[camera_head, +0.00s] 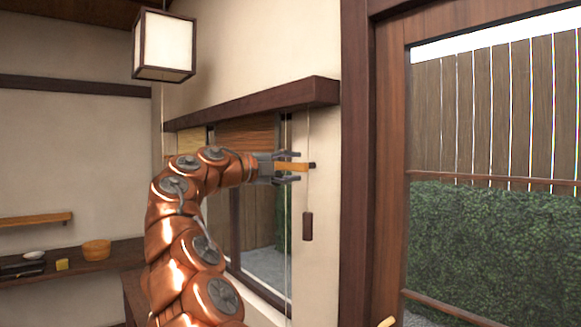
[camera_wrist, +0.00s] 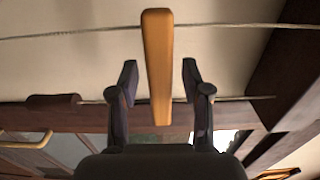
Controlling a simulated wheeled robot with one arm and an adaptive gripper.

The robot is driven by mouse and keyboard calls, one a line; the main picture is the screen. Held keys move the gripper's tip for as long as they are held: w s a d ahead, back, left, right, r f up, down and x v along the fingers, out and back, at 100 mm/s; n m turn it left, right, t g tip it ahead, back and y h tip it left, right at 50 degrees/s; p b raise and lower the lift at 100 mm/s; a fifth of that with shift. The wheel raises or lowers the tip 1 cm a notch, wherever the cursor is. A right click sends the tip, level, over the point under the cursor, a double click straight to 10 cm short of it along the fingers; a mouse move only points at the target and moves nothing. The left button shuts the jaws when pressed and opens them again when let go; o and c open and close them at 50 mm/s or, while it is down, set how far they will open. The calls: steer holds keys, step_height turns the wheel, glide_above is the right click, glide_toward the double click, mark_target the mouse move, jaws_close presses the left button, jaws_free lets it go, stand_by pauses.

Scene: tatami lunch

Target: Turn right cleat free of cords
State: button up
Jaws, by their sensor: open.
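The cleat (camera_head: 291,166) is an orange wooden bar by the wall right of the window. In the wrist view the cleat (camera_wrist: 157,60) stands lengthwise between my fingers, with a gap on each side. My gripper (camera_head: 297,168) is open around it, one finger above and one below in the head view. In the wrist view my gripper (camera_wrist: 158,82) shows both fingers apart. One cord (camera_wrist: 80,32) crosses the picture at the cleat's far end. Whether it wraps the cleat cannot be told. A thin cord with a dark brown pull (camera_head: 307,226) hangs just below the cleat.
A dark wooden ledge (camera_head: 255,103) runs above the window and its blind (camera_head: 245,136). A wood-framed door (camera_head: 391,150) stands to the right. A lantern (camera_head: 164,46) hangs at upper left. A counter (camera_head: 110,255) with a bowl (camera_head: 96,250) is at lower left.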

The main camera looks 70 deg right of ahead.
steer(key=shift+c, duration=0.4)
jaws_close()
